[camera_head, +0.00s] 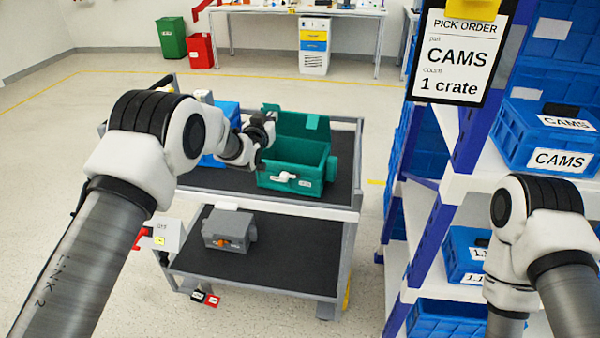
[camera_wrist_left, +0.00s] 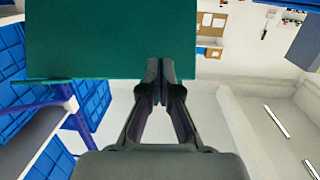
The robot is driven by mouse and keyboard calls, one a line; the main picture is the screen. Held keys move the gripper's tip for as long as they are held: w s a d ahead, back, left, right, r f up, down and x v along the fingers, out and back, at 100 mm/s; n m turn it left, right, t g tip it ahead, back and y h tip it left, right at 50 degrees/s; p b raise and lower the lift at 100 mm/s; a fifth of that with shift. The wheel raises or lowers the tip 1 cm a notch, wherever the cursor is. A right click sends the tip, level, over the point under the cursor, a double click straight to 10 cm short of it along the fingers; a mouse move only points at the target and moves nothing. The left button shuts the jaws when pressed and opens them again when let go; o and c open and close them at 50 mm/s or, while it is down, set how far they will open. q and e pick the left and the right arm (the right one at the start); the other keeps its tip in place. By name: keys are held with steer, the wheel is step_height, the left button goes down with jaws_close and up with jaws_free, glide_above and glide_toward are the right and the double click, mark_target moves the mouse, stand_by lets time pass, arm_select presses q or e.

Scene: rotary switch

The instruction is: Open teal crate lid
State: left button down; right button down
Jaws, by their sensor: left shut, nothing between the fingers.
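The teal crate (camera_head: 290,177) sits on the top shelf of the cart, with a white latch and a label on its front. Its lid (camera_head: 293,124) stands raised at the crate's back edge, and the dark green inside shows. My left gripper (camera_head: 266,128) is at the lid's left side, partly hidden by its own wrist. In the left wrist view the shut, empty fingers (camera_wrist_left: 161,75) overlap the lower edge of a flat teal panel, the lid (camera_wrist_left: 100,40). I cannot tell whether they touch it. My right gripper is out of view; only part of its arm shows.
A blue crate (camera_head: 221,117) stands left of the teal one, partly behind my left arm. A grey box (camera_head: 229,229) is on the cart's lower shelf (camera_head: 285,262). A rack with blue crates (camera_head: 550,135) and a pick-order sign (camera_head: 458,55) stand at the right.

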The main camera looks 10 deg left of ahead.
arm_select(q)
steer(key=shift+w+d+r+b, duration=0.15)
steer(key=shift+w+b, duration=0.7)
steer(key=shift+w, duration=0.55)
steer(key=shift+w+d+f+b, duration=0.1)
steer(key=shift+w+b, duration=0.7)
steer(key=shift+w, duration=0.55)
steer(key=shift+w+r, duration=0.2)
steer(key=shift+w, duration=0.05)
steer(key=shift+r, duration=0.1)
